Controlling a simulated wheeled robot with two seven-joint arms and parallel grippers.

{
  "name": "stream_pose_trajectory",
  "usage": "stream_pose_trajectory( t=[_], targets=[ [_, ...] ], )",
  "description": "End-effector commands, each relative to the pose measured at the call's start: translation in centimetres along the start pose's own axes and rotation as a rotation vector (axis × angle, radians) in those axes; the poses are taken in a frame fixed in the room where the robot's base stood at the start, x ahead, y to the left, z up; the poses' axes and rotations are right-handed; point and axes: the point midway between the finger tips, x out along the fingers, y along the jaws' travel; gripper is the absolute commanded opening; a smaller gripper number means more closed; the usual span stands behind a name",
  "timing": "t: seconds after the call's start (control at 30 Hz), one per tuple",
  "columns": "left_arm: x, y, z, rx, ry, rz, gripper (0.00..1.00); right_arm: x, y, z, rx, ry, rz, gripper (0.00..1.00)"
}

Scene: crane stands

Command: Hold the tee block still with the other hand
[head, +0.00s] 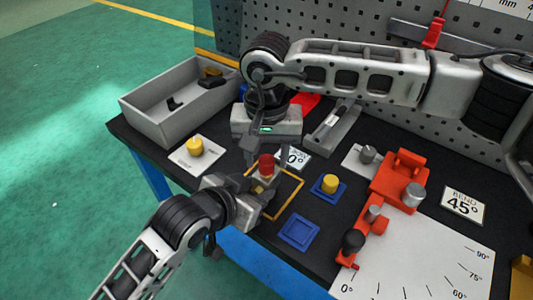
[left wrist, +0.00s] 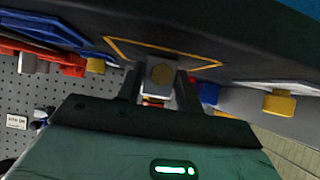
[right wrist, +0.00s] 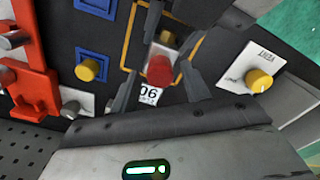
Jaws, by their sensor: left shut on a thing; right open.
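The tee block (head: 258,184) is a small grey block with a brass round face, mostly hidden in the head view; it shows in the left wrist view (left wrist: 161,75). A red cylinder (head: 266,165) stands up from its top. My left gripper (left wrist: 158,88) is shut on the block, with a finger on either side. It is over the yellow outlined square (head: 291,207) on the black bench. My right gripper (right wrist: 162,82) comes down from above, open, with its fingers apart on either side of the red cylinder (right wrist: 160,69); I see no clear contact.
A grey bin (head: 160,122) stands at the back left. A white card with a yellow knob (head: 195,146) lies left. A yellow knob (head: 330,183) on a blue pad and an empty blue pad (head: 299,231) lie right. An orange bending fixture (head: 398,185) stands farther right.

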Motion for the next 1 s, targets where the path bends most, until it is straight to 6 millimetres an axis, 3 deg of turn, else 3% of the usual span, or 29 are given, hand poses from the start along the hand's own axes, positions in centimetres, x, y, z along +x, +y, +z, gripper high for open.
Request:
stream_pose_trajectory(
  t=[0.07, 0.23, 0.47, 0.8, 1.0],
  targets=[
    [-0.01, 0.01, -0.03, 0.0, 0.001, 0.0, 0.05, -0.01, -0.02, 0.01, 0.0, 0.0, 0.0, 0.47],
    [-0.01, 0.01, -0.03, 0.0, 0.001, 0.0, 0.05, -0.01, -0.03, 0.02, 0.0, 0.0, 0.0, 0.02],
    [-0.01, 0.01, -0.03, 0.0, 0.001, 0.0, 0.05, -0.02, -0.03, 0.03, 0.035, 0.0, 0.0, 0.0],
    [-0.01, 0.01, -0.03, 0.0, 0.001, 0.0, 0.05, 0.02, -0.05, 0.06, 0.441, 0.0, -0.001, 0.0],
    [-0.01, 0.01, -0.03, 0.0, 0.001, 0.0, 0.05, 0.02, -0.05, 0.06, 0.452, 0.0, -0.001, 0.0]
  ],
)
